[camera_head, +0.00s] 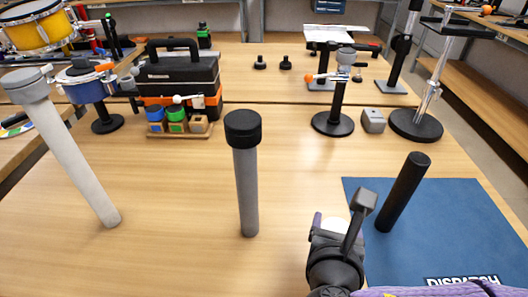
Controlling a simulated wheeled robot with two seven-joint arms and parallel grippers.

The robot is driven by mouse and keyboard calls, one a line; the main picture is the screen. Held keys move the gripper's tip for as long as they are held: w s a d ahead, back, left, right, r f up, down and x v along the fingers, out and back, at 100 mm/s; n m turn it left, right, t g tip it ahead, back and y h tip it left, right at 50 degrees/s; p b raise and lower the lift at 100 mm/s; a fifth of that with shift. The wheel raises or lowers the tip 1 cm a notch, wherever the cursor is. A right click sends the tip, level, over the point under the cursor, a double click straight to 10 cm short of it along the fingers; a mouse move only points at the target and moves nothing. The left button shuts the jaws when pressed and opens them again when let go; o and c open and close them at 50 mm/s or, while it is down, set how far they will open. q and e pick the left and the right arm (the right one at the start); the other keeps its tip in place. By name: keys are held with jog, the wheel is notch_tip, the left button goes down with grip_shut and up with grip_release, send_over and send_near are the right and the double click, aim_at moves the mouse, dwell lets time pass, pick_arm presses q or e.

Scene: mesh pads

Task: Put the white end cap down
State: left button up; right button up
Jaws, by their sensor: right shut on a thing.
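My right gripper (339,215) is at the lower middle, with its arm coming in from the lower right. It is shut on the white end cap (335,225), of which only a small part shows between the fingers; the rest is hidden. The gripper is just left of a black tube (403,192) with no separate cap visible, standing on the blue dispatch mat (455,230). I cannot tell how high the cap is above the table. My left gripper is not in view.
A grey tube (245,190) with a black cap (242,127) stands mid-table. A pale tube (75,160) with a grey cap (27,85) stands at the left. A toolbox (180,75) and several stands are farther back. Bare table (175,245) lies between the two capped tubes.

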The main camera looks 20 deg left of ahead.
jog(key=shift+w, duration=0.2)
jog(key=f, duration=0.1)
jog(key=f+b, duration=0.2)
jog(key=shift+s, duration=0.25)
notch_tip(320, 180, down, 7)
jog(key=b, duration=0.4)
jog(key=shift+f, duration=0.1)
jog(key=o, duration=0.8)
jog(key=shift+o, duration=1.3)
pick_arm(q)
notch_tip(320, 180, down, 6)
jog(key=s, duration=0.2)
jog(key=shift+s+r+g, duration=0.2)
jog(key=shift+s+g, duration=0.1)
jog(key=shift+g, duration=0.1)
pick_arm(e)
jog(key=shift+o, duration=0.3)
